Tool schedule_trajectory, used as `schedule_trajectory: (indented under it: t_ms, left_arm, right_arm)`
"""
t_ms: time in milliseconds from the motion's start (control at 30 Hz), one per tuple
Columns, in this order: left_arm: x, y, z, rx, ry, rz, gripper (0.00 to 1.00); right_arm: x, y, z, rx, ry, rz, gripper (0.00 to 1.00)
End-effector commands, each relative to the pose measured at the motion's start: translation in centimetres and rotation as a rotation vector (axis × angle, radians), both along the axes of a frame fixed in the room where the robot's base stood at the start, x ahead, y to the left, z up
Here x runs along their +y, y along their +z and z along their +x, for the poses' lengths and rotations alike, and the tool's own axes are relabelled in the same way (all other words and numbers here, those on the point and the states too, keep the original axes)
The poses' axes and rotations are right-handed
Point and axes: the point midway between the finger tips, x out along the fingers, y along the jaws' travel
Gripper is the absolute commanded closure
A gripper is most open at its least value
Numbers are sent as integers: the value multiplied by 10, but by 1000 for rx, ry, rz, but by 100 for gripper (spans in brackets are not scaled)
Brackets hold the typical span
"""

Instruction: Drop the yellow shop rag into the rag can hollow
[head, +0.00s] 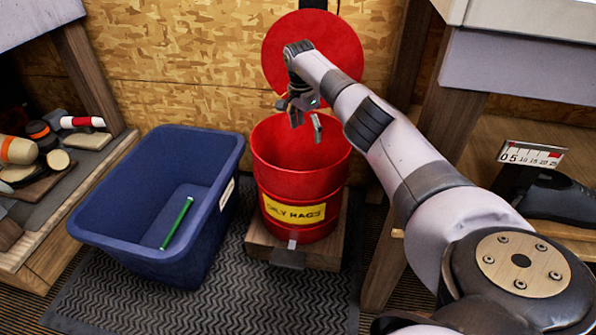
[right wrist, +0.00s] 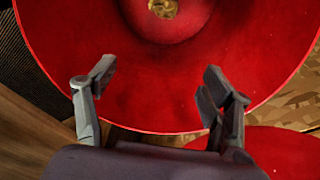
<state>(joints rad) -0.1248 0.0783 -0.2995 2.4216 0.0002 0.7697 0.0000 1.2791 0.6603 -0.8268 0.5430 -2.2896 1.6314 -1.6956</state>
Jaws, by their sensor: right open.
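The red rag can (head: 292,182) stands open, with a yellow "OILY RAGS" label on its front. Its round red lid (head: 285,45) is raised behind it. My right gripper (head: 307,122) is above the can's mouth, with its fingers apart and nothing between them. In the right wrist view the gripper (right wrist: 158,75) points down into the can's red hollow (right wrist: 150,95). A small crumpled yellow-brown thing, which looks like the yellow shop rag (right wrist: 163,8), lies deep in that hollow, partly cut off by the picture's top edge. My left gripper is not in view.
A blue bin (head: 128,249) with a green stick (head: 177,223) in it stands left of the can on a dark mat (head: 310,300). Wooden shelving (head: 75,195) with mixed items is at far left. A bench leg (head: 452,100) and a scale-like device (head: 532,155) are at right.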

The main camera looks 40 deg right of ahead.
Motion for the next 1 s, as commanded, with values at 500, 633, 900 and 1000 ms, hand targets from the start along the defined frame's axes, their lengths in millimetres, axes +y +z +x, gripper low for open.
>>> schedule_trajectory:
  t_ms: [500, 633, 900, 1000]
  left_arm:
    - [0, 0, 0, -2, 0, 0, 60]
    - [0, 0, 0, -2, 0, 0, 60]
    - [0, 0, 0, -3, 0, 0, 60]
    - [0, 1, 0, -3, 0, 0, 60]
  right_arm:
    - [11, 94, 2, -4, -1, -1, 25]
    - [13, 110, 2, -3, 0, 0, 25]
    - [14, 118, 2, 0, 0, 0, 25]
    - [14, 117, 2, 0, 0, 0, 25]
